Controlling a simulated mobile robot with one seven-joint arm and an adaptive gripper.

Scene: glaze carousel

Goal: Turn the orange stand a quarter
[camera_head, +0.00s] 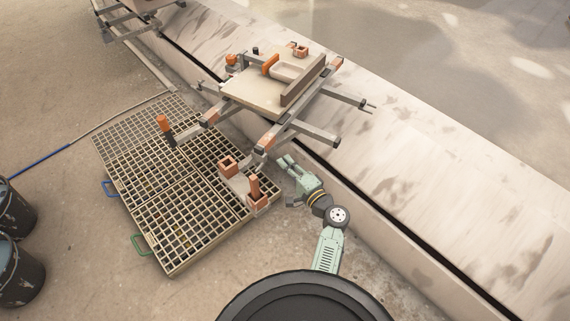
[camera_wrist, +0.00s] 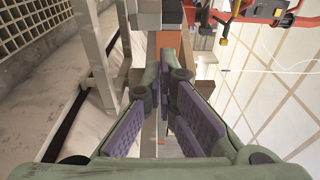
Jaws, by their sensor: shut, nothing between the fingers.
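One grey bar (camera_head: 311,133) reaches towards the lower right. My gripper (camera_head: 285,161) is just below that bar, near the trough's edge, and seems apart from it. In the wrist view my gripper's purple-padded fingers (camera_wrist: 165,72) are shut with nothing held. A grey upright bar (camera_wrist: 99,55) stands left of them. An orange-brown surface (camera_wrist: 169,40) lies beyond the fingertips, partly hidden by them; I cannot tell which part it is.
A floor grate (camera_head: 165,215) lies left of my arm, with small orange-and-grey pieces (camera_head: 228,164) at its right side. The long pale trough (camera_head: 420,170) borders the right. Dark buckets (camera_head: 14,270) stand at far left. Part of another stand (camera_head: 130,17) shows at top left.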

